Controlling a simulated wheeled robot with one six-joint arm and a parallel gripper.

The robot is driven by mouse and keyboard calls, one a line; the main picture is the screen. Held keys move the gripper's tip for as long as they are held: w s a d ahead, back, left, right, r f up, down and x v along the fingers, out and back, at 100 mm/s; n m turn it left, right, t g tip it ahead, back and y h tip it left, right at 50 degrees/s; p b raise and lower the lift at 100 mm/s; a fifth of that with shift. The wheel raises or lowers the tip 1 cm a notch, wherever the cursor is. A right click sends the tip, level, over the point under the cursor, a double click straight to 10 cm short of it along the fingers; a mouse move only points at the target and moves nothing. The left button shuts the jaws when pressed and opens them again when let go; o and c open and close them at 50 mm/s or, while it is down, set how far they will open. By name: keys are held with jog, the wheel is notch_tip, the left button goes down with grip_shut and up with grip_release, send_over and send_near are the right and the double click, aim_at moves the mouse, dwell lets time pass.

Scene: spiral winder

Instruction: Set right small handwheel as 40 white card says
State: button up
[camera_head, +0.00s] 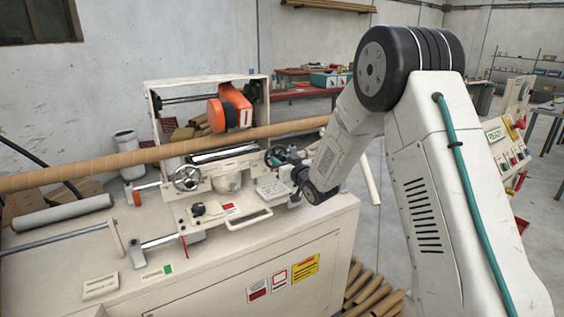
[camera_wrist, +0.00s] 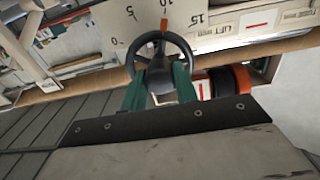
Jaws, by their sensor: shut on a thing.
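The right small handwheel (camera_wrist: 146,47) is a dark spoked wheel in the wrist view, in front of a pale dial (camera_wrist: 116,23) with numbers 5, 10 and 15. An orange pointer mark (camera_wrist: 164,24) at the wheel's top lies close to the 10. My gripper (camera_wrist: 160,74) has green fingers, one on each side of the wheel's lower part, shut on it. In the head view the handwheel (camera_head: 270,157) sits at the right end of the winder, partly hidden by my gripper (camera_head: 288,160). A white card (camera_head: 272,189) lies below it; its writing is too small to read.
A larger handwheel (camera_head: 187,178) is to the left. A long cardboard tube (camera_head: 90,174) crosses the machine. An orange-and-black unit (camera_head: 230,108) stands above it. A white handle (camera_head: 250,219) juts out in front. Another white card (camera_head: 100,288) sits at the cabinet's front left.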

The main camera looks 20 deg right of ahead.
jog(key=n, duration=0.3)
jog(key=shift+n, duration=2.2)
jog(key=o, duration=1)
jog(key=shift+c, duration=0.2)
jog(key=shift+s, duration=0.15)
jog(key=v, duration=0.7)
jog(key=shift+s, duration=0.25)
jog(key=shift+d, duration=0.1)
